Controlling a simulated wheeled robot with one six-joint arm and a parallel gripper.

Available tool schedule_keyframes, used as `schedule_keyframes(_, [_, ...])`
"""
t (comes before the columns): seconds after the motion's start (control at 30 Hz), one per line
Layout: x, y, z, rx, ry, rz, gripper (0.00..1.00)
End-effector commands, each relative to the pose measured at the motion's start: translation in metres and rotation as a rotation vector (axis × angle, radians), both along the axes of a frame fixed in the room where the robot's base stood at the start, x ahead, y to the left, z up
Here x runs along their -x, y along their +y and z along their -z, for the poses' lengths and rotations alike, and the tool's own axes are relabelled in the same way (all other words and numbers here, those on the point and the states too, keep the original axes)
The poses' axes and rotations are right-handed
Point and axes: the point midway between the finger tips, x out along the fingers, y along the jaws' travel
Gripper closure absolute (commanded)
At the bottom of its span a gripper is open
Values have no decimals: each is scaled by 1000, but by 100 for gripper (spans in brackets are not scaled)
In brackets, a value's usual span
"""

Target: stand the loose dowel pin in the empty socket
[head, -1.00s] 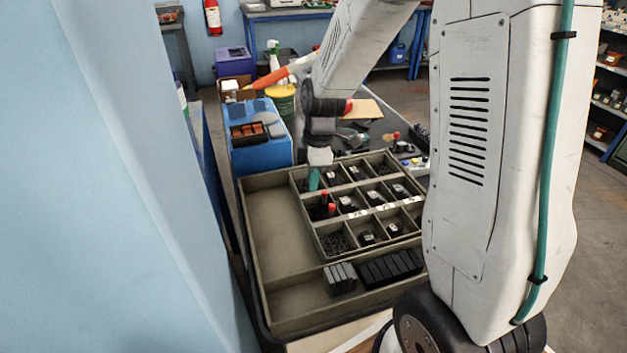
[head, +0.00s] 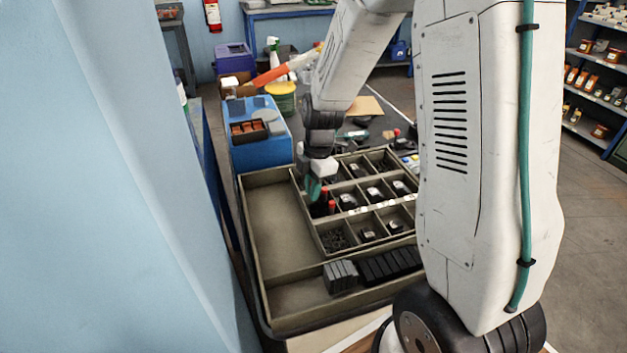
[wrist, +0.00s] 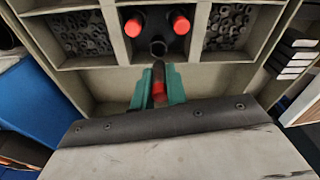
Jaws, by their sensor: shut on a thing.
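My gripper (wrist: 157,74), with teal fingers, is shut on the dowel pin (wrist: 159,88), which has a dark shaft and a red part between the fingers. A black socket block (wrist: 172,41) sits in a tray compartment just beyond it in the wrist view. Two red-topped pins (wrist: 134,27) (wrist: 181,25) stand in the block. The empty socket (wrist: 158,47) is a dark ring between and nearer than them. The held pin's dark tip is just short of this ring in the picture; I cannot tell its height above it. In the head view my gripper (head: 315,188) is over the divided tray, hiding part of the block.
The divided tray (head: 262,230) has thin upright walls around the block. Small dark rings (wrist: 80,32) fill the compartment left of it, with more such parts at right (wrist: 228,25). Black slabs (head: 341,276) stand in the front section. A blue box (head: 262,154) stands behind the tray.

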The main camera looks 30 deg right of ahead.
Motion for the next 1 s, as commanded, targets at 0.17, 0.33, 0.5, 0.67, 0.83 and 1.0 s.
schedule_keyframes(0.17, [0,0,15,0,2,-1,100])
schedule_keyframes(0.33, [0,0,29,0,2,0,100])
schedule_keyframes(0.5, [0,0,41,0,2,0,100])
schedule_keyframes(0.67, [0,0,49,0,1,-1,100])
schedule_keyframes(0.83, [1,0,56,1,3,0,100])
schedule_keyframes(1.0, [2,0,57,1,4,1,100])
